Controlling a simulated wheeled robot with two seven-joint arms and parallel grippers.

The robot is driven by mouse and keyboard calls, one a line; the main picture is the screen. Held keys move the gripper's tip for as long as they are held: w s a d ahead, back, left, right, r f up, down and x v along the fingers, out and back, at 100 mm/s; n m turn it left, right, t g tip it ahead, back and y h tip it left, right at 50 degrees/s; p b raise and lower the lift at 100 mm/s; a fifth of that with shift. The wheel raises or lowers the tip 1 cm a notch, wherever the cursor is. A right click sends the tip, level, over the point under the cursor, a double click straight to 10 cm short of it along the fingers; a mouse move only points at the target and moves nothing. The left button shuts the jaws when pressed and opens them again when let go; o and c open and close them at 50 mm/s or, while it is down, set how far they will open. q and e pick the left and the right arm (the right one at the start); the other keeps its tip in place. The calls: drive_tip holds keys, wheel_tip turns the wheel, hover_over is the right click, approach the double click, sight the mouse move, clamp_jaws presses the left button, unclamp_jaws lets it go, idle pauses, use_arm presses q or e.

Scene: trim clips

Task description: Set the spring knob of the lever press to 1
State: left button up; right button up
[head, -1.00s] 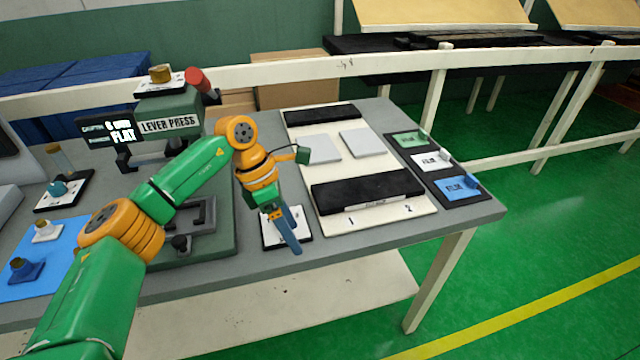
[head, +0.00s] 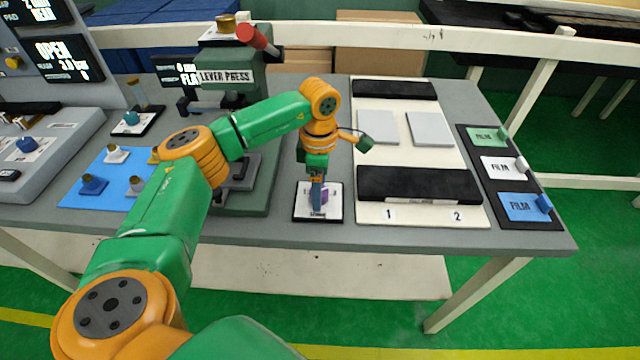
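The lever press (head: 235,85) stands at the back left of the table, with its name on a plate and a red-tipped lever at its top. A brass-coloured knob (head: 226,22) sits on a white plate on top of it; its setting is too small to read. My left gripper (head: 317,208) points down at the front of the table, right of the press and well away from that knob. It is over a small white plate (head: 334,214) with a purple part, partly hidden by the fingers. Whether the fingers are apart is unclear. My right gripper is out of view.
A cream board (head: 365,212) marked 1 and 2 carries black bars and grey pads. A film holder (head: 548,221) is at the right. A blue mat (head: 115,175) with small knobbed pieces and a grey display console (head: 40,150) are at the left.

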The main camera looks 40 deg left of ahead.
use_arm(q)
clamp_jaws()
drive_tip(key=shift+n, duration=0.3)
drive_tip(key=n, duration=0.4)
drive_tip(key=shift+r+n, duration=0.1)
drive_tip(key=shift+n, duration=0.3)
drive_tip(key=n+p, duration=0.1)
drive_tip(key=n, duration=0.5)
drive_tip(key=n+p, duration=0.1)
drive_tip(key=n, duration=0.5)
drive_tip(key=shift+r+n, duration=0.1)
drive_tip(key=shift+n, duration=0.2)
drive_tip(key=n+p, duration=0.1)
drive_tip(key=n, duration=0.4)
drive_tip(key=shift+n, duration=0.4)
